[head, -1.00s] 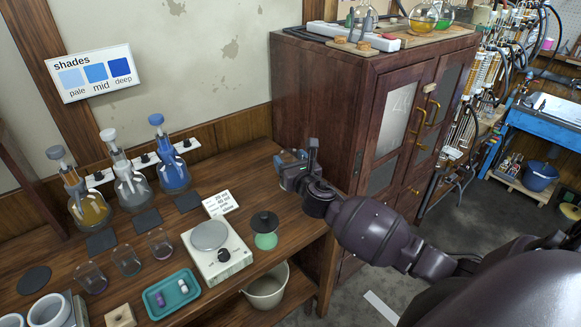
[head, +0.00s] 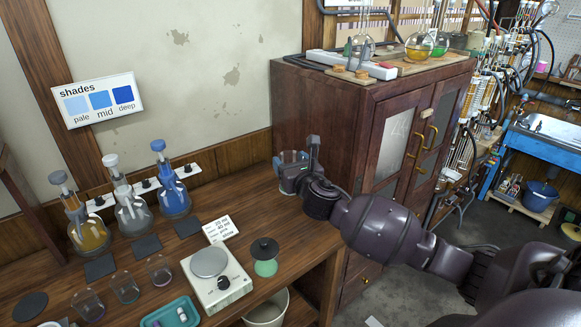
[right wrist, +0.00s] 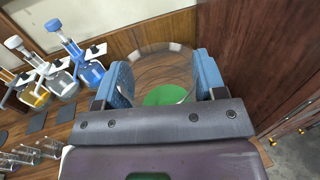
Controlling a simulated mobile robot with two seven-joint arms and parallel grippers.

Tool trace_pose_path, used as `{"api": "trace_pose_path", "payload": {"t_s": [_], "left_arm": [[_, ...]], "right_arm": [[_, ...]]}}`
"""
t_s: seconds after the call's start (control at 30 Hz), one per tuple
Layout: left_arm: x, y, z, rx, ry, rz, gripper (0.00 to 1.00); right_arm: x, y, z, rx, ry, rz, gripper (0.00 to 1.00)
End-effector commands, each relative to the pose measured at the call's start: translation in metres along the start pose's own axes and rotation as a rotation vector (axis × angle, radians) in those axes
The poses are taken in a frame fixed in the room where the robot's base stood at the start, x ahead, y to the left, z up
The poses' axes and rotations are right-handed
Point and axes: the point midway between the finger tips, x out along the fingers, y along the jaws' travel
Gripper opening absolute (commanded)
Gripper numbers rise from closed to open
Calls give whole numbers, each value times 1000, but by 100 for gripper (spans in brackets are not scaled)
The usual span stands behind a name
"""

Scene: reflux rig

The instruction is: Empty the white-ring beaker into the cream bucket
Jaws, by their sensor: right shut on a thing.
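My right gripper (head: 291,168) is shut on a clear glass beaker (head: 293,157) at the back right of the wooden bench, beside the dark cabinet. In the right wrist view the beaker (right wrist: 165,62) stands between the blue finger pads, with a pale rim and green at its bottom. I cannot tell if it touches the bench. The cream bucket (head: 268,309) is below the bench's front edge, partly cut off by the picture's lower edge. My left gripper is not in view.
A white balance (head: 217,281), a black-topped green jar (head: 264,258) and a card (head: 219,229) stand between the beaker and the front of the bench. Several small beakers, a teal tray (head: 172,314) and stoppered flasks are further left. The cabinet (head: 325,130) blocks the right.

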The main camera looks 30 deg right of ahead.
Motion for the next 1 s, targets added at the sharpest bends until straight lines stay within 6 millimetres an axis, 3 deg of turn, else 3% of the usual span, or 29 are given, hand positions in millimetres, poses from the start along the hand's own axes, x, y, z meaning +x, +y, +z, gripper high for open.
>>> {"api": "trace_pose_path", "payload": {"t_s": [0.5, 1.0], "left_arm": [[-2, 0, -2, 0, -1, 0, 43], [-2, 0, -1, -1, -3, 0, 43]], "right_arm": [[0, 0, 49, -2, -3, 0, 35], [0, 1, 57, 0, -3, 2, 35]]}}
